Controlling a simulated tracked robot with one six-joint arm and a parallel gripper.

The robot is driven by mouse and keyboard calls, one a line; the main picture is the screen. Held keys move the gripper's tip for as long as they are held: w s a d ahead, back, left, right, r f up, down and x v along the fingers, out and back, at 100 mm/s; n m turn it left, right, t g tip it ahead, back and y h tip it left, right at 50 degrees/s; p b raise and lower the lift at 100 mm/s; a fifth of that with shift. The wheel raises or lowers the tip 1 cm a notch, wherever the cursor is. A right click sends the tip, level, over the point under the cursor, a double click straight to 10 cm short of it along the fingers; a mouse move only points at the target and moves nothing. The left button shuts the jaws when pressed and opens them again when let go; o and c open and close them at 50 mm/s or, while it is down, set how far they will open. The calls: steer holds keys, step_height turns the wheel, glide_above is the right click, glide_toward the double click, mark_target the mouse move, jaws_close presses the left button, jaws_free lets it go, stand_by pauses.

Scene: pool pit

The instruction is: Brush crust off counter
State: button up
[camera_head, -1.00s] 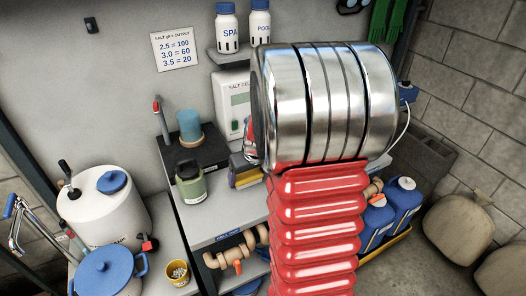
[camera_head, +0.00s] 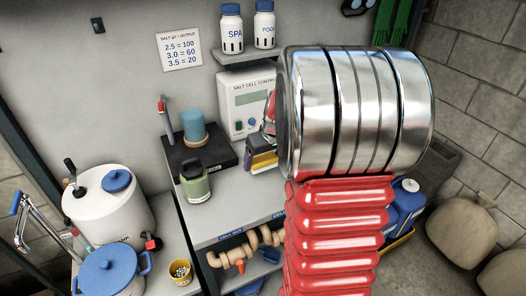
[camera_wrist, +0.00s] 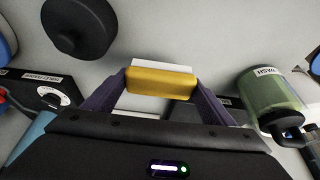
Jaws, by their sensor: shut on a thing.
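In the wrist view my gripper (camera_wrist: 162,90) has its two purple fingers closed on a yellow block with a white strip (camera_wrist: 162,65) along its far side, which looks like a brush or sponge. In the head view my gripper (camera_head: 262,160) shows low over the grey counter (camera_head: 235,192), in front of the white salt cell controller, partly hidden behind my red and silver arm. I cannot tell whether the block touches the counter. I cannot make out a crust; the arm hides part of the counter.
A green jar (camera_head: 195,181) stands left of my gripper; in the wrist view the jar (camera_wrist: 272,98) is at right. The controller (camera_head: 245,100) stands behind. Pipes (camera_head: 247,248) lie on the shelf below.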

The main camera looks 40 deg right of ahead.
steer(key=shift+r, duration=1.35)
